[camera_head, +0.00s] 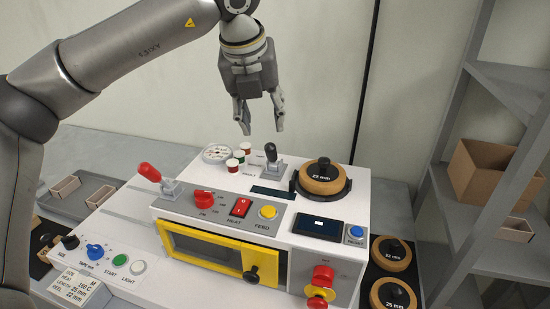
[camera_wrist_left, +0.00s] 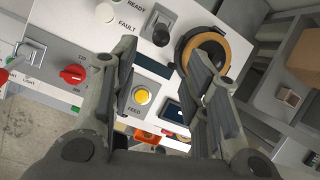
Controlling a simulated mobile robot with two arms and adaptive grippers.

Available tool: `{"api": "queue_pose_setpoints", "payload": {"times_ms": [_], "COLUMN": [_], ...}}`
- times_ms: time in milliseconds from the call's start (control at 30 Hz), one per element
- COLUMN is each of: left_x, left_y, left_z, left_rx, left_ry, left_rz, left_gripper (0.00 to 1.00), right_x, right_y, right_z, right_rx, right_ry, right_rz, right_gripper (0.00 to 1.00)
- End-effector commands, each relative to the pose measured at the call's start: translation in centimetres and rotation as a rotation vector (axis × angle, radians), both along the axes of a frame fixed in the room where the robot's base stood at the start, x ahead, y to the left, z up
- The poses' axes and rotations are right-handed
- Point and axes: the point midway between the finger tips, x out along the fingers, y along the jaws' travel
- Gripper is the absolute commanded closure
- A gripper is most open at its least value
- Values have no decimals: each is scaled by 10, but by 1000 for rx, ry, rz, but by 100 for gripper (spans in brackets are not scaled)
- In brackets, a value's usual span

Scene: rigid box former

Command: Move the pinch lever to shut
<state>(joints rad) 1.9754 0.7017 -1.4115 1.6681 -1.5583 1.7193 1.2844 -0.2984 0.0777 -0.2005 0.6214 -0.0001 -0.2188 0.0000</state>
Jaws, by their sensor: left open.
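Two small levers stand on the white machine. One has a black handle (camera_head: 271,153) and stands upright on a grey plate near the back middle; it also shows in the left wrist view (camera_wrist_left: 161,32). The other has a red handle (camera_head: 149,172) and leans to the left near the left side. I cannot read which one is labelled pinch. My left gripper (camera_head: 262,125) hangs open and empty above the black-handled lever, apart from it. In the left wrist view the black lever lies between and beyond the spread fingers (camera_wrist_left: 163,70). My right gripper is not in view.
A tape reel (camera_head: 321,177) sits right of the black lever, and status lamps (camera_head: 238,157) stand left of it. A red knob (camera_head: 204,199), heat switch (camera_head: 240,207) and yellow feed button (camera_head: 267,212) lie in front. A shelf (camera_head: 480,160) stands at right.

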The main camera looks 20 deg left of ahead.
Motion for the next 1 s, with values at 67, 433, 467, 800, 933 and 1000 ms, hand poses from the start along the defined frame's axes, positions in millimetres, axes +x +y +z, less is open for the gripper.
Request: {"api": "queue_pose_setpoints", "payload": {"times_ms": [67,433,467,800,933,1000], "left_x": [0,14,17,39,43,43], "left_y": [0,1,0,0,0,0], "left_z": [-12,-47,-52,-103,-111,-112], "left_rx": [1,2,1,0,0,0], "left_ry": [-1,4,4,3,1,0], "left_rz": [1,2,2,2,1,1], "left_gripper": [57,57,57,57,57,57], "right_x": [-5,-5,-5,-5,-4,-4], "right_y": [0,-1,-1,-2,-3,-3], "right_z": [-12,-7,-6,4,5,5], "right_rx": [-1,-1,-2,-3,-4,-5], "right_ry": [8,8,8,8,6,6], "right_rz": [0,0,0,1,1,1], "right_gripper": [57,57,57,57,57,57]}}
